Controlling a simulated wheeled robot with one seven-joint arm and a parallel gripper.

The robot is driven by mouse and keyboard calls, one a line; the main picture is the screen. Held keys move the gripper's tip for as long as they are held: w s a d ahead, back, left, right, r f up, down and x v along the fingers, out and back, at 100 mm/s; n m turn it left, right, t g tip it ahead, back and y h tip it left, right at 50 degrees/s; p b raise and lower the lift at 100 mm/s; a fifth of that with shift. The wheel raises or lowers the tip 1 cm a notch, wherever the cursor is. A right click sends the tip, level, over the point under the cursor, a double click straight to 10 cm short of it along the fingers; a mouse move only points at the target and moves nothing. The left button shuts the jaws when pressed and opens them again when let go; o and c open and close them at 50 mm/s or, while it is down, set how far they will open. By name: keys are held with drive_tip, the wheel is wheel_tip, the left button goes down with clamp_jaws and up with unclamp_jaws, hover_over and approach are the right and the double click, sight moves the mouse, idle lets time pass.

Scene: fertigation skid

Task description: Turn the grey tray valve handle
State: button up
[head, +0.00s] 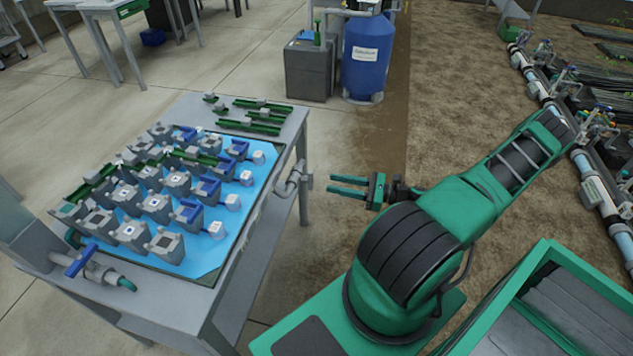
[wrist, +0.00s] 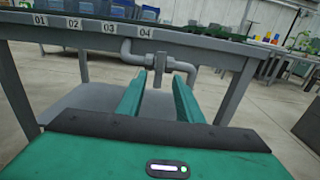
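A grey pipe with a valve (head: 290,184) sticks out from the right side of the grey table. A small grey upright handle (head: 307,182) is at its outer end. In the wrist view the grey handle (wrist: 160,63) shows below the table edge, in line with the gap between my fingers. My gripper (head: 332,185) is open and empty, to the right of the handle and apart from it, its fingers pointing at it. In the wrist view my gripper (wrist: 157,82) has its two green fingers spread on either side of the handle's line.
The table (head: 225,295) carries a blue mat (head: 213,254) with rows of grey and blue blocks. A blue-handled valve (head: 80,262) sits at its near left corner. A blue drum (head: 368,60) stands behind. Number labels (wrist: 74,24) line the table edge.

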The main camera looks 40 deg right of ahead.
sight(312, 180)
drive_tip(key=x, duration=0.6)
drive_tip(key=shift+w+a, duration=0.2)
drive_tip(key=shift+w, duration=0.05)
clamp_jaws()
drive_tip(key=shift+a, duration=0.15)
